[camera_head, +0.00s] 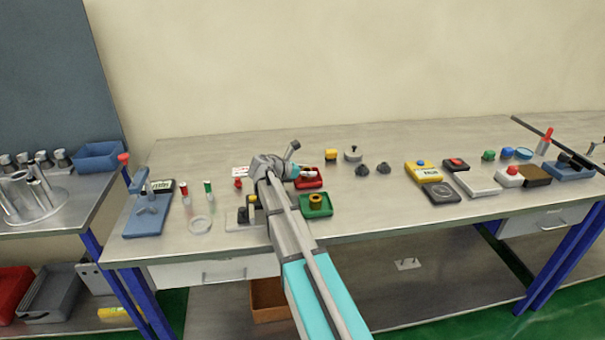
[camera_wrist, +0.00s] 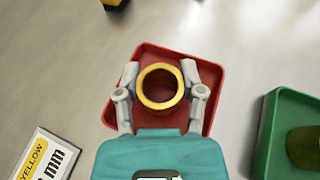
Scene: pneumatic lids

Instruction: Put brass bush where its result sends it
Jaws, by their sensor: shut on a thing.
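My gripper (camera_wrist: 160,90) is shut on a brass bush (camera_wrist: 160,103), a hollow yellow ring seen from above between the two fingers. The red tray (camera_wrist: 152,54) lies directly behind and below it; I cannot tell whether the bush touches the tray floor. In the head view my gripper (camera_head: 304,172) is at the red tray (camera_head: 316,184), and the held bush is not clear there. A green tray (camera_head: 326,211) stands just in front of the red one with another brass-coloured bush (camera_head: 316,200) in it. The green tray (camera_wrist: 268,150) also shows at the right of the wrist view.
A blue press stand (camera_head: 148,218) is at the left. Bare bench lies right of the green tray.

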